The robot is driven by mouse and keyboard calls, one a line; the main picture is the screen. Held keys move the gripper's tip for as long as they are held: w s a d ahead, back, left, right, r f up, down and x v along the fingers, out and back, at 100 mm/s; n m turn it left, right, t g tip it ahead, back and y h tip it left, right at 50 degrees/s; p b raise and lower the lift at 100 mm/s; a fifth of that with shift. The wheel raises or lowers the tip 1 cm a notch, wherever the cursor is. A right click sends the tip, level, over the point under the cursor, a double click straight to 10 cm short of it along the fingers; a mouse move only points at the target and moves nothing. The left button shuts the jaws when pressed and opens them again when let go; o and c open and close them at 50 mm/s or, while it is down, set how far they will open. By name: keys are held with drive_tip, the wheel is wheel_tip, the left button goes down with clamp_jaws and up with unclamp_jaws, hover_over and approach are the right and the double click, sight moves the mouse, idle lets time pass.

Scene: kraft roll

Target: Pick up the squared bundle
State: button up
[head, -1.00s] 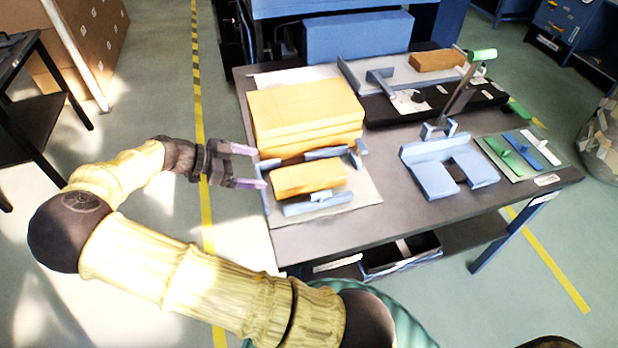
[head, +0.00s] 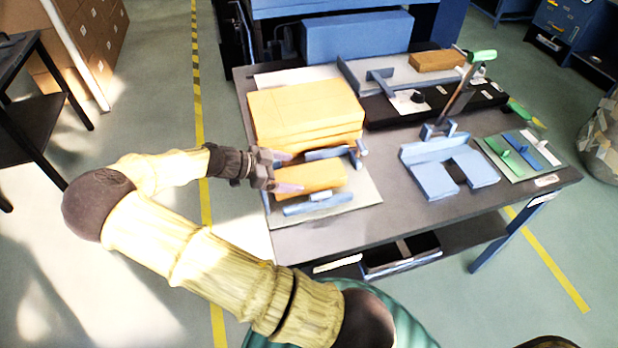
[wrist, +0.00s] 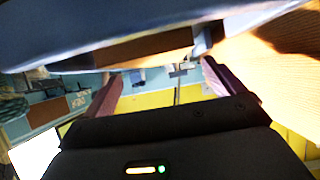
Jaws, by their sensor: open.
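The squared bundle, a tan block (head: 318,178), lies flat between low blue guides (head: 322,203) on a pale board at the left of the table. My gripper (head: 293,172) is open at the left end of the bundle. One finger shows near its back side and the other over its front left part. The head view does not show whether they touch it. In the wrist view my two fingers (wrist: 160,82) stand apart, and the bundle cannot be told for sure there.
A taller stack of tan sheets (head: 305,110) stands just behind the bundle. A blue holder (head: 430,181) and a board with green, blue and white tools (head: 528,168) are on the right. Another tan block (head: 437,61) lies at the back. The table's front middle is clear.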

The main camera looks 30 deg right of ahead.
sight(305, 174)
drive_tip(key=x, duration=0.5)
drive_tip(key=shift+s, duration=0.15)
drive_tip(key=shift+r, duration=0.1)
drive_tip(key=c, duration=1.2)
wheel_tip(305, 174, up, 10)
drive_tip(key=shift+c, duration=0.2)
